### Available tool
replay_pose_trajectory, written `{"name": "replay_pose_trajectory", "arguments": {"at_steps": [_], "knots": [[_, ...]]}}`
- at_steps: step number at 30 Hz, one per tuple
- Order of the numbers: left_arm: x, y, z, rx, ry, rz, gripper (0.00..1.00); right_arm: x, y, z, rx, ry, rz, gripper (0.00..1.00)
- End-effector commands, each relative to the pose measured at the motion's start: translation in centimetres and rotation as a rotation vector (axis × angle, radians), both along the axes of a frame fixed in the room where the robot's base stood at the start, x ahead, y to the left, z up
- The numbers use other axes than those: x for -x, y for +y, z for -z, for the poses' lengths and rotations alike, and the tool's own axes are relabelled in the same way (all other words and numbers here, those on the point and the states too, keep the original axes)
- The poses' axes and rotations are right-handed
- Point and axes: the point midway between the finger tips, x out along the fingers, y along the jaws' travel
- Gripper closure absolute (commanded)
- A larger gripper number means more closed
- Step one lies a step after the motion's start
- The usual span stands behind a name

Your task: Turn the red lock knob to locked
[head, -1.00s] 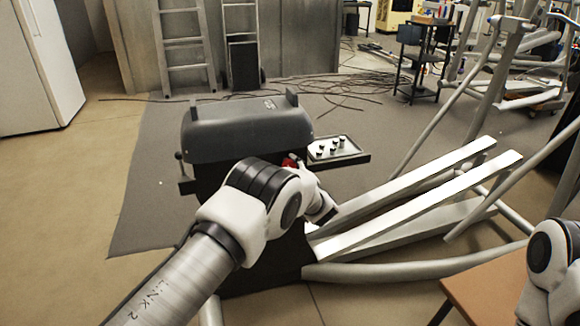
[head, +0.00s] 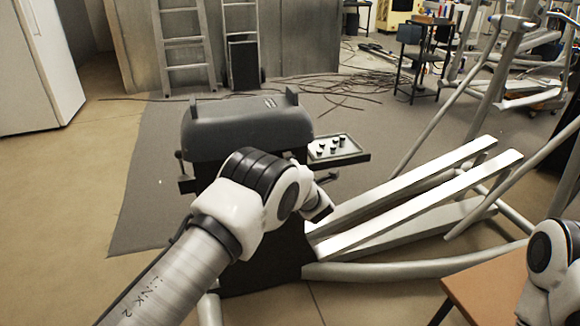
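The red lock knob is not visible now; my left arm is in front of the place where red showed before, at the right side of the dark grey housing (head: 215,135). My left arm comes in from the lower left, and its wrist joints cover the housing's front right. My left gripper is hidden behind the wrist. A small dark piece (head: 328,178) sticks out beyond the wrist; I cannot tell whether it is a lever or part of the gripper. Part of my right arm shows at the lower right edge; its gripper is out of view.
A side shelf (head: 352,159) with several small knobs juts out right of the housing. Long white rails (head: 420,200) and grey tubes lie to the right. A brown table (head: 485,290) stands at the lower right. Open floor (head: 60,220) lies to the left.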

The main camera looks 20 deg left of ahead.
Motion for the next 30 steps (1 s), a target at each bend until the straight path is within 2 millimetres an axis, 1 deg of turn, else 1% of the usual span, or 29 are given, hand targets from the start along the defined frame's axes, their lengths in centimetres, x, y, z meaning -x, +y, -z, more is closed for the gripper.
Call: {"name": "replay_pose_trajectory", "arguments": {"at_steps": [7, 20, 21, 22, 30], "knots": [[0.03, 0.04, 0.1, 0.05, -0.032, 0.0, 0.93, 0.0, 0.0, 0.13, 0.0, 0.0, 0.0, 0.59], [0.03, 0.03, 0.12, 0.057, -0.037, -0.001, 0.93, 0.0, 0.0, 0.13, 0.0, 0.0, 0.0, 0.59], [0.03, 0.03, 0.12, 0.056, -0.036, -0.001, 0.44, 0.0, 0.0, 0.13, 0.0, 0.0, 0.0, 0.59], [0.03, 0.03, 0.12, 0.056, -0.036, -0.001, 0.33, 0.0, 0.0, 0.13, 0.0, 0.0, 0.0, 0.59], [0.03, 0.01, 0.05, 0.056, -0.037, 0.0, 0.33, 0.0, 0.0, 0.12, 0.0, 0.0, 0.0, 0.59]]}}
